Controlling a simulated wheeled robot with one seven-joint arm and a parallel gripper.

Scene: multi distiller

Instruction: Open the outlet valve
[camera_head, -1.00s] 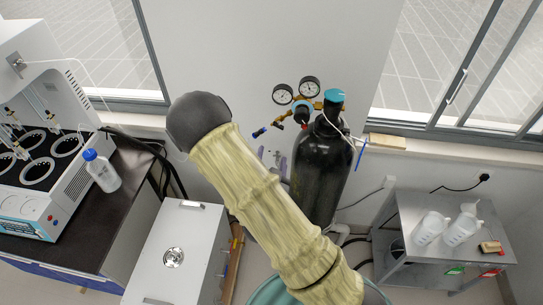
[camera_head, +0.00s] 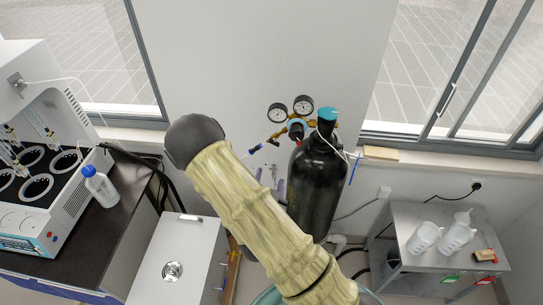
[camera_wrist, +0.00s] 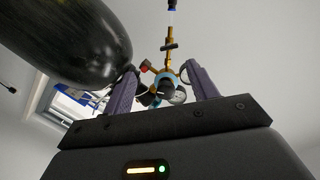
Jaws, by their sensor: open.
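The gas regulator (camera_head: 297,128), with brass fittings and two round gauges, is mounted at the top of the black cylinder (camera_head: 314,190) in the head view. Its brass outlet branch, with a dark blue part (camera_head: 273,142), points left. In the wrist view the brass outlet stem (camera_wrist: 170,34) rises to a blue tip and carries a dark crossbar (camera_wrist: 168,46), which looks like the outlet valve handle. My gripper (camera_wrist: 162,68) is open, with purple fingers either side of the regulator in that view. Contact is not visible. In the head view my arm hides most of the gripper (camera_head: 271,180).
The cylinder also fills the upper left of the wrist view (camera_wrist: 70,40), close to the left finger. A white cabinet (camera_head: 170,250) and a bench with a distiller (camera_head: 45,150) stand left. A metal cart (camera_head: 440,225) with white bottles stands right.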

